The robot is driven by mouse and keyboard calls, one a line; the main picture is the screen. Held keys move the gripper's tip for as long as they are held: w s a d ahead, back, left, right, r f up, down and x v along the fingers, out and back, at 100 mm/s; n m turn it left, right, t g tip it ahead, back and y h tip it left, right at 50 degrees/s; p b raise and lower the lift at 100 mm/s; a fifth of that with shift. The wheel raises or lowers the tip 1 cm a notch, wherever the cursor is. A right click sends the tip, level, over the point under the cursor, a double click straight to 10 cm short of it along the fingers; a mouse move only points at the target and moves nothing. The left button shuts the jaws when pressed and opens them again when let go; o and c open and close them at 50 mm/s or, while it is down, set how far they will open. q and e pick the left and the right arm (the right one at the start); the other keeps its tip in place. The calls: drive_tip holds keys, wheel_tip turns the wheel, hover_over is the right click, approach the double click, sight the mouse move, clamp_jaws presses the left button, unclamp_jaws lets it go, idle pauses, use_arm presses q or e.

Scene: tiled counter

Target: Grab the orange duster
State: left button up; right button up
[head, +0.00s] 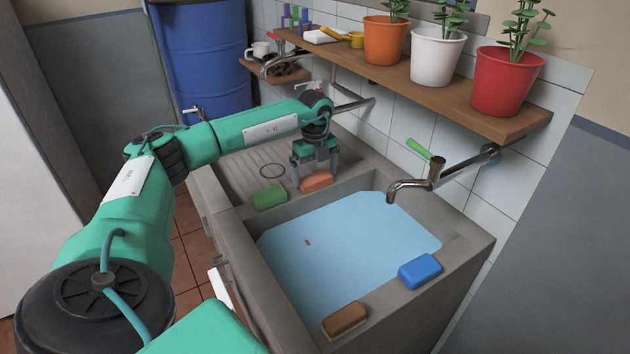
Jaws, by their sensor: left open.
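The orange duster (317,181) is a small block lying on the ribbed drainboard at the far side of the sink basin. My left gripper (316,176) points down at it, with one finger on each side of the block in the picture. The fingers are open, and I cannot tell whether they touch the duster. The gripper body is above the duster, and the fingers hide its ends in part. My right gripper is not in the head view.
A green block (269,197) lies left of the orange duster. A blue block (419,271) and a brown block (345,319) sit on the sink's near rim. Water (345,250) fills the basin. A tap (415,187) and a shelf with potted plants (450,95) are at the right.

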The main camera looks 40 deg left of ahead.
use_arm(q)
drive_tip(key=shift+f, duration=0.45)
drive_tip(key=c, duration=0.7)
drive_tip(key=shift+r, duration=0.1)
